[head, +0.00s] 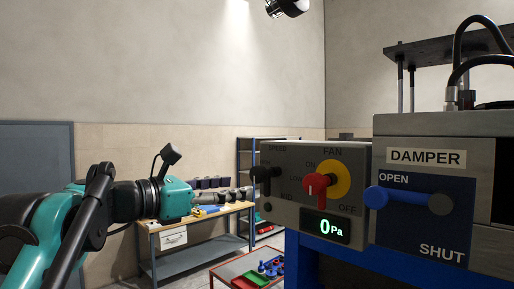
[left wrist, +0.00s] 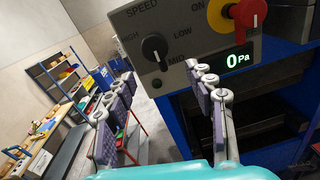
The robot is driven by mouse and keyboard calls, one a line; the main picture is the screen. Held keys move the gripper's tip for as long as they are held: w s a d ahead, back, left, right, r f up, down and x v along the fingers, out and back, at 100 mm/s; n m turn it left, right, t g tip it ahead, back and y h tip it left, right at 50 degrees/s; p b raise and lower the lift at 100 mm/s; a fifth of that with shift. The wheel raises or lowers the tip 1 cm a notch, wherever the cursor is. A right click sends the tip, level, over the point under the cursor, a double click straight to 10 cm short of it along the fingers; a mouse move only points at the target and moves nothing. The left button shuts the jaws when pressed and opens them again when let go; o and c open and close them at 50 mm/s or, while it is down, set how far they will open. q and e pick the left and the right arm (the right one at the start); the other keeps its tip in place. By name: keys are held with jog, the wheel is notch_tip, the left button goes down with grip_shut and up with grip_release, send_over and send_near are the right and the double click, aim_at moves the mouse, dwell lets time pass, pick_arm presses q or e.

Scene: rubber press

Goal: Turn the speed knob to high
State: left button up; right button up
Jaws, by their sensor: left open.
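The black speed knob (head: 265,179) is on the left part of the grey control panel, partly side-on in the head view. In the left wrist view the knob (left wrist: 154,48) shows clearly, with HIGH at its left, LOW at its right and MID below it. A small white mark shows on its lower part; its exact setting is hard to tell. My left gripper (head: 243,194) is open and empty, just left of the panel. In the left wrist view its fingers (left wrist: 160,74) point toward the panel, apart from the knob, which appears between and beyond the tips. My right gripper is not in view.
A red fan switch (head: 316,187) on a yellow plate and a display (head: 325,227) reading 0 Pa are right of the knob. A blue damper lever (head: 400,198) is further right. A workbench (head: 170,258) and a red-framed cart (head: 232,265) stand behind.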

aim_at(254, 175)
pick_arm(q)
jog(key=shift+n, duration=0.3)
jog(key=w+d, duration=0.1)
jog(key=w+d+r+p, duration=0.1)
jog(key=w+d, duration=0.1)
jog(key=w+d+r, duration=0.1)
jog(key=w+d, duration=0.1)
jog(key=shift+p, duration=0.35)
jog(key=shift+w+d+f, duration=0.1)
jog(key=shift+d, duration=0.25)
jog(key=shift+a, duration=0.1)
jog(key=shift+w, duration=0.1)
jog(key=c, duration=1.2)
